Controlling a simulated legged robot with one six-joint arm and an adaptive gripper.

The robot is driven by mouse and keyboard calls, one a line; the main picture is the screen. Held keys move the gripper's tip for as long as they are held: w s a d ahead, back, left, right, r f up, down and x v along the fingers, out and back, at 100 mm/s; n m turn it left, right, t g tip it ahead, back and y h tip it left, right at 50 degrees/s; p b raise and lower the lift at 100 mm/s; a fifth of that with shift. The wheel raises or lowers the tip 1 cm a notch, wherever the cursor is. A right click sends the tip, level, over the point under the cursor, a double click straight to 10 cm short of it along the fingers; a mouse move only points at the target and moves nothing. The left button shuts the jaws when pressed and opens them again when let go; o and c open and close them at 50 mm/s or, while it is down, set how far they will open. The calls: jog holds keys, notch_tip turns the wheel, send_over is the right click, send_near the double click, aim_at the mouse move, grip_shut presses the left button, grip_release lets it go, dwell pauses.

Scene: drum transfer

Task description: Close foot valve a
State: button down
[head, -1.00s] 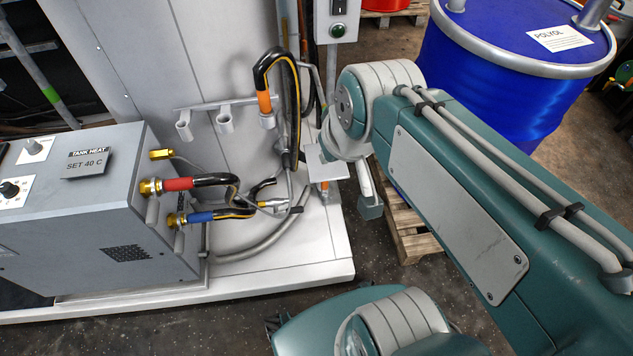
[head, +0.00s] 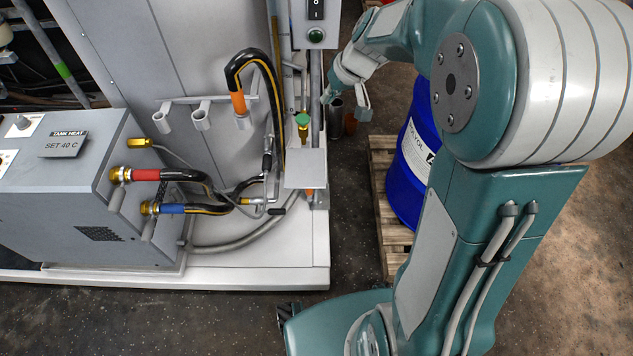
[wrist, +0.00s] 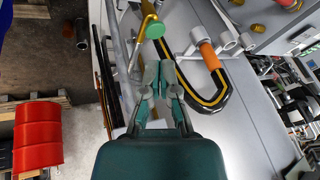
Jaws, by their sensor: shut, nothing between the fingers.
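A round green knob (head: 302,119) sits on a brass-coloured fitting beside the grey post, right of the looped black hose. The same green knob (wrist: 155,31) shows in the wrist view, just beyond my fingertips, with a curved yellow pipe by it. No label marks it as foot valve a. My gripper (head: 346,102) hangs to the right of the knob in the head view, apart from it. In the wrist view my gripper (wrist: 159,68) is shut and empty, its tips short of the knob.
A blue drum (head: 408,180) stands on a wooden pallet (head: 385,205) at the right. The black hose with an orange band (head: 238,103) hangs close to the knob. The heater box (head: 75,200) is at left. A red drum (wrist: 38,132) shows in the wrist view.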

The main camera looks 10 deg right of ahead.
aim_at(309, 192)
jog(key=w+d+f+y, duration=0.15)
jog(key=w+f, duration=0.25)
jog(key=f, duration=0.4)
jog(key=w+d+f, duration=0.2)
jog(key=w+f, duration=0.2)
jog(key=f, duration=0.3)
jog(key=w+d+f, duration=0.2)
jog(key=w+f, duration=0.3)
jog(key=f, duration=0.3)
jog(key=s+d+f+m+t, duration=0.1)
jog(key=d+f, duration=0.1)
jog(key=f, duration=1.2)
jog(key=s+d+f, duration=0.1)
jog(key=d+f, duration=0.2)
jog(key=f, duration=1.1)
jog(key=w+a+f, duration=0.3)
jog(key=a+f, duration=0.4)
jog(key=a, duration=0.2)
jog(key=shift+w, duration=0.15)
jog(key=shift+y, duration=0.25)
